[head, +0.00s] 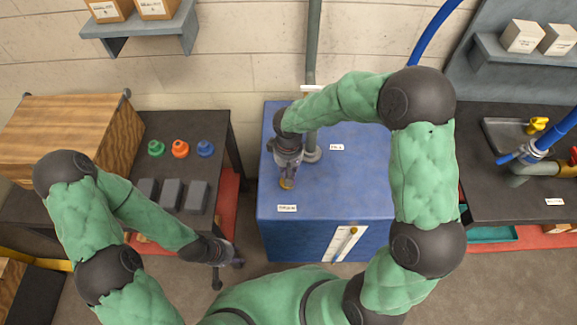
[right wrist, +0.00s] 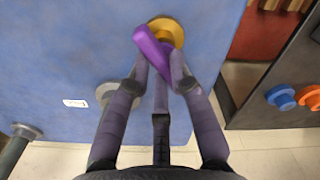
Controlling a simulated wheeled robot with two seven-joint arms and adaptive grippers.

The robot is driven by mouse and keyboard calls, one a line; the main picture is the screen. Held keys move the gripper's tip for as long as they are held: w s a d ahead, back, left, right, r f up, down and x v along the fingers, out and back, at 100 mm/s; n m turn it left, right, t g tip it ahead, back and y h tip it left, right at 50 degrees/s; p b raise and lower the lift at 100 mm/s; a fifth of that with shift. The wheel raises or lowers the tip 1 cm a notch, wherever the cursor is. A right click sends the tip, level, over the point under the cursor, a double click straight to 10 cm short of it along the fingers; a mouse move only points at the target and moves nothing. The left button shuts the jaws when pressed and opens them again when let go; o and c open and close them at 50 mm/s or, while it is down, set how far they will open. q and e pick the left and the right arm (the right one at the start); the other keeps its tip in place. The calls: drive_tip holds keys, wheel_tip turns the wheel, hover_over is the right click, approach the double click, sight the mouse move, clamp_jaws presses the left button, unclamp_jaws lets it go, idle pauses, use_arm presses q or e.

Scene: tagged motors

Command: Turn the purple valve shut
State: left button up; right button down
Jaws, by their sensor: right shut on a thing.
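The purple valve (right wrist: 150,46) shows in the right wrist view as a bar handle in front of a round brass base on the blue cabinet (head: 340,185). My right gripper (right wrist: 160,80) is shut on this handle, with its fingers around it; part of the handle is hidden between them. In the head view my right gripper (head: 287,172) points down at the cabinet top and mostly covers the valve. The brass base (head: 286,184) peeks out below the fingers. My left gripper (head: 234,260) hangs empty in front of the left table; its fingers are too small to judge.
A grey pipe (head: 312,80) rises from the cabinet close beside my right gripper. Green, orange and blue knobs (head: 205,148) stand on the left table by several dark blocks. The right table holds a tray, a blue hose and a yellow valve (head: 537,125).

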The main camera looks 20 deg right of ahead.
drive_tip(key=n+p, duration=0.3)
drive_tip(key=n, duration=0.2)
drive_tip(key=shift+w+r+n, duration=0.1)
drive_tip(key=shift+n, duration=0.2)
drive_tip(key=n+p, duration=0.3)
drive_tip(key=n, duration=0.2)
drive_tip(key=shift+w+a+p, duration=0.1)
drive_tip(key=shift+a+p, duration=0.05)
drive_tip(key=shift+p, duration=0.15)
drive_tip(key=shift+n, duration=0.4)
drive_tip(key=c, duration=1.1)
unclamp_jaws()
wheel_tip(320, 180, up, 12)
